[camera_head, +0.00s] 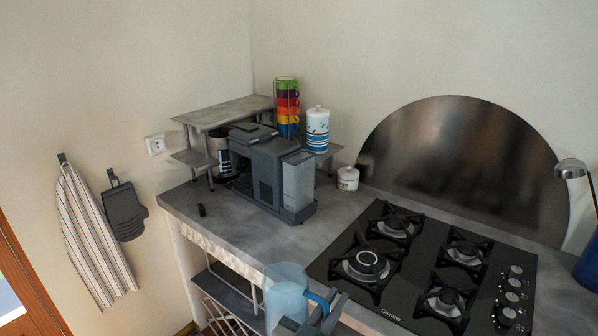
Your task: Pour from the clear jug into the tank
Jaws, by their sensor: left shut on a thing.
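The clear jug (286,296), see-through and bluish with a blue handle, is at the bottom centre, in front of the counter's front edge. It looks roughly upright, and its lower part is cut off by the frame. My left gripper (322,314) is shut on the jug at its handle side. The tank (298,184) is a pale translucent box on the right side of the dark grey coffee machine (262,168). The jug is well apart from the tank, nearer to me. My right gripper is not in view.
A black gas hob (405,262) fills the counter's right. A grey shelf (222,112) stands behind the machine, with stacked coloured cups (287,105) and a striped canister (317,130) nearby. A small white pot (347,179) stands right of the tank. Counter (262,238) before the machine is clear.

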